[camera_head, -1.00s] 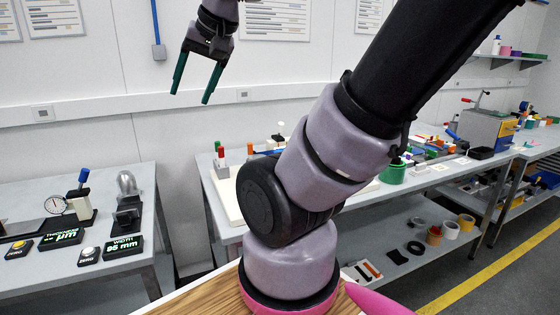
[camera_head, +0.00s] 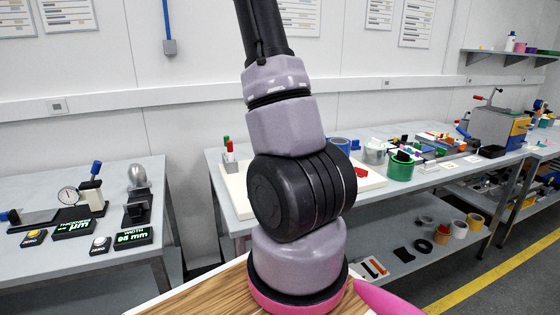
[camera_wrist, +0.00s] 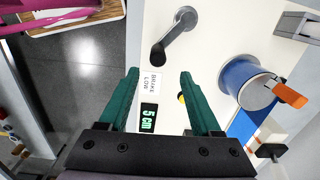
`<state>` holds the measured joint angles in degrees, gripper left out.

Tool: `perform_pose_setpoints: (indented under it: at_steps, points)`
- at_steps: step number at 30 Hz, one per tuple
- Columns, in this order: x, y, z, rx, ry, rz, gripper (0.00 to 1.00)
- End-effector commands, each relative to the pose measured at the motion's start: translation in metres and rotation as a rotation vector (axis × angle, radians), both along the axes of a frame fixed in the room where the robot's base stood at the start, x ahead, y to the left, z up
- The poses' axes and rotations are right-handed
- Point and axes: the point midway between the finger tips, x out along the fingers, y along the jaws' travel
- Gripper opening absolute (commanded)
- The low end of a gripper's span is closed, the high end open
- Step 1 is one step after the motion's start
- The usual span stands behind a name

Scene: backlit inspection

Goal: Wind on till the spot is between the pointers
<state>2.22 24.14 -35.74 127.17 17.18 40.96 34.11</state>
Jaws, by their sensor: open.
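In the wrist view, my gripper (camera_wrist: 158,78) is open and empty above a white board (camera_wrist: 215,25). A grey metal arm with a black knob (camera_wrist: 177,38), which looks like a crank, lies ahead of the fingertips. A blue roll (camera_wrist: 240,80) with an orange handle-like piece (camera_wrist: 290,95) is to the right, with a blue strip (camera_wrist: 244,122) below it. A small yellow patch (camera_wrist: 181,98) shows beside the right finger, partly hidden; I cannot tell whether it is the spot. I cannot make out the pointers. In the head view, my gripper is out of frame.
A display reading 5 cm (camera_wrist: 148,118) and a "brake low" label (camera_wrist: 151,82) are on the board. In the head view, my arm hides much of the board (camera_head: 233,190). A green tub (camera_head: 400,168) stands to its right; a separate gauge bench (camera_head: 50,265) is at left.

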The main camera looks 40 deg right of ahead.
Motion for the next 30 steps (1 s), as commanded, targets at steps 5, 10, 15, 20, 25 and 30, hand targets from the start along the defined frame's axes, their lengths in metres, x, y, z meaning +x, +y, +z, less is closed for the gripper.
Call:
perform_pose_setpoints:
  at_steps: [5,10,15,20,25,30]
  points:
    - [-0.005,-0.014,-0.016,-0.017,0.032,-0.051,0.65]
    - [-0.007,-0.013,-0.042,-0.016,0.036,-0.053,0.65]
    - [-0.007,-0.014,-0.078,-0.015,0.034,-0.054,0.65]
    - [-0.005,-0.013,-0.094,-0.018,0.029,-0.05,0.42]
    - [-0.004,-0.013,-0.093,-0.017,0.029,-0.049,0.0]
    - [-0.005,-0.013,-0.093,-0.017,0.029,-0.048,0.0]
